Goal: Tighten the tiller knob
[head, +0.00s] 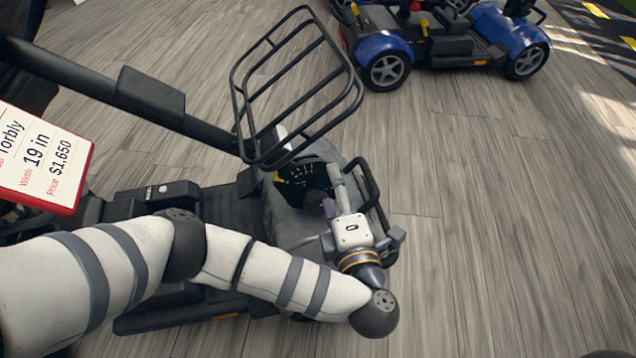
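My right gripper is out of view.
The black wire basket (233,98) rises just above the joint. A black bar (374,195) lies right of my gripper. A red-edged price sign (40,160) stands at left. A blue scooter (385,44) is parked at the back. The wood floor at right is clear.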

